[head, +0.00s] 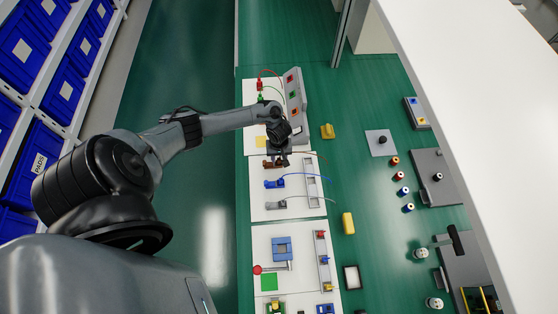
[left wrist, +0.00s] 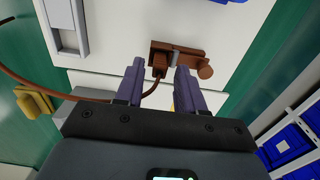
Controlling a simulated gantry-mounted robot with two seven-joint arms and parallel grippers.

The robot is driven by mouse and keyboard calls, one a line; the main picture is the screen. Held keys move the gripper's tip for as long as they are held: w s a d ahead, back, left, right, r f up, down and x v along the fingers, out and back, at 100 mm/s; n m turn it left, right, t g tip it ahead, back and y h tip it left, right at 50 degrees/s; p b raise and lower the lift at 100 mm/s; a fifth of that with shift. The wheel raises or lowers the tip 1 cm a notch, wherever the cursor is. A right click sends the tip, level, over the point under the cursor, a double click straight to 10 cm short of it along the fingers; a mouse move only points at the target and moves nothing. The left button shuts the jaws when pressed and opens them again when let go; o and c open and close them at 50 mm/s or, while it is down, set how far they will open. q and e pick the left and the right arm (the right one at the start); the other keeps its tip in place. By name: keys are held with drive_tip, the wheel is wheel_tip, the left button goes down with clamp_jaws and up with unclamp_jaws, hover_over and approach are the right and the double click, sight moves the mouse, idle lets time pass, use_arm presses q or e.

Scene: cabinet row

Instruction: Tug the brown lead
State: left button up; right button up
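The brown lead (head: 315,157) comes out of a brown block (head: 272,164) on a white panel, just beyond my left gripper in the head view. In the left wrist view, the lead's plug (left wrist: 160,64) sits at the brown block (left wrist: 190,57), and the lead (left wrist: 40,91) curves off to the left. My left gripper (head: 279,158) is open, and it also shows in the left wrist view (left wrist: 160,86). Its two fingers stand apart, pointing toward the block, with the plug and lead between their lines. I cannot tell whether they touch. My right gripper is not in view.
A blue connector (head: 275,183) and a grey one (head: 277,204) with leads share the panel (head: 258,212). A grey box (head: 294,97) with red and green leads stands behind. A yellow block (head: 327,131) lies to the right. Green surface between is free.

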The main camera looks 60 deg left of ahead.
use_arm(q)
drive_tip(key=shift+f, duration=0.45)
drive_tip(key=shift+c, duration=0.4)
clamp_jaws()
idle(0.4)
drive_tip(key=shift+p, duration=0.45)
idle(1.9)
idle(0.8)
idle(0.8)
drive_tip(key=shift+r+p, duration=0.1)
drive_tip(key=shift+p, duration=0.2)
idle(0.4)
idle(1.0)
